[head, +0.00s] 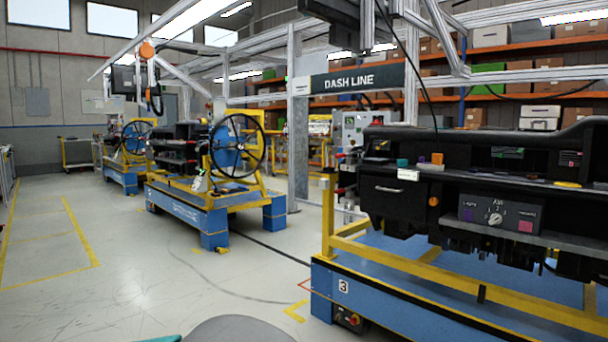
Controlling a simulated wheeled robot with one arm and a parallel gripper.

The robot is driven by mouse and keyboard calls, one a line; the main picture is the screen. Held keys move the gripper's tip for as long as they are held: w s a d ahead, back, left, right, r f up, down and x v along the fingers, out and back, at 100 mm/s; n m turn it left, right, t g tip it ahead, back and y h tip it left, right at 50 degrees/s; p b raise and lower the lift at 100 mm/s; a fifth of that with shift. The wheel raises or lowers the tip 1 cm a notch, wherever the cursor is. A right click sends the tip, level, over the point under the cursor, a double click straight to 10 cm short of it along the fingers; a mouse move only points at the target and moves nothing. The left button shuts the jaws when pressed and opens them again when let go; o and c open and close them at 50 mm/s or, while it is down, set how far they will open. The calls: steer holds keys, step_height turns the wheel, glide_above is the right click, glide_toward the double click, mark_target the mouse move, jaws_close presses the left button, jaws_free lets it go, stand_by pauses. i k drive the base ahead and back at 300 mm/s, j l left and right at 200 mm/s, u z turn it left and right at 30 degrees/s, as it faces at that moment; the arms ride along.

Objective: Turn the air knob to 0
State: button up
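The air knob (495,219) is a small light round dial on a dark grey control panel (510,207). The panel is set in the front of the black dashboard module (405,213) at the right of the head view. Small white marks and numbers surround the knob. Its exact pointer position is too small to read. My gripper is not in view.
The dashboard rests on a blue and yellow cart (400,299), whose yellow rail (440,275) runs in front below the panel. Another cart with a steering wheel (237,146) stands at left. The grey floor (130,270) at left is clear.

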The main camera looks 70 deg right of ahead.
mark_target(496, 218)
steer(key=z, duration=3.65)
